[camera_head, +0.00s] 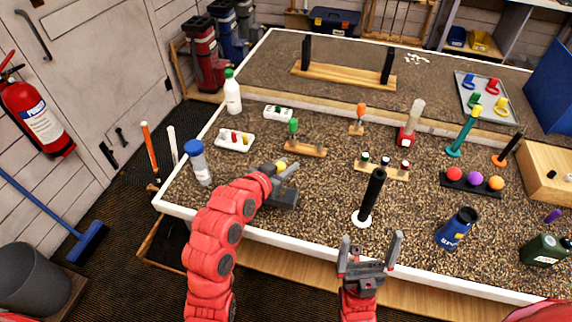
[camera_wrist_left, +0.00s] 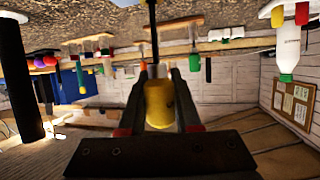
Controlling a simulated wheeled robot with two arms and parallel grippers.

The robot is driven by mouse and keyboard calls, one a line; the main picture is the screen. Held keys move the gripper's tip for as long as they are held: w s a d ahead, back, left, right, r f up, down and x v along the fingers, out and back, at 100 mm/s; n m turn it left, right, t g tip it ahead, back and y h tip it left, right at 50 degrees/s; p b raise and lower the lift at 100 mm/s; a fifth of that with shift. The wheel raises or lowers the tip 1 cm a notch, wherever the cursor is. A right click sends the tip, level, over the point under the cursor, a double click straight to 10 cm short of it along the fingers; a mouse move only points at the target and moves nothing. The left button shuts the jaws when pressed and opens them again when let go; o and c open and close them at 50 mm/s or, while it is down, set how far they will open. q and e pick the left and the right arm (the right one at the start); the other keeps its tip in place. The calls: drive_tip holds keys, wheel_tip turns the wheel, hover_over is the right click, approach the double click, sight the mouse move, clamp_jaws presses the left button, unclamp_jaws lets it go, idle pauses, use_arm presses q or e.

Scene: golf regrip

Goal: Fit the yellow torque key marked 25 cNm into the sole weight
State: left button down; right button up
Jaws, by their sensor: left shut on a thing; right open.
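My left gripper (camera_head: 288,172) is shut on the yellow torque key (camera_head: 281,166), above the left part of the bench. In the left wrist view the yellow handle (camera_wrist_left: 158,104) sits between the fingers, and its thin dark shaft runs to the top edge. Its marking cannot be read, and the shaft tip is out of that view. My right gripper (camera_head: 370,250) is open and empty at the bench's front edge. I cannot make out the sole weight in either view.
A green-handled tool (camera_head: 293,127) stands in a wooden rack (camera_head: 312,151) beyond the left gripper. A blue-capped bottle (camera_head: 200,166) stands left, a blue bottle (camera_head: 456,228) right. The bench between has free room.

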use_arm(q)
drive_tip(key=shift+f+b, duration=0.3)
drive_tip(key=shift+f, duration=0.2)
drive_tip(key=c, duration=0.5)
unclamp_jaws()
drive_tip(key=shift+s+a+r, duration=0.1)
drive_tip(key=shift+s, duration=0.05)
drive_tip(key=shift+b+v, duration=0.4)
drive_tip(key=shift+v, duration=0.55)
drive_tip(key=p+v, duration=1.5)
drive_tip(key=p, duration=0.1)
drive_tip(key=shift+r, duration=0.15)
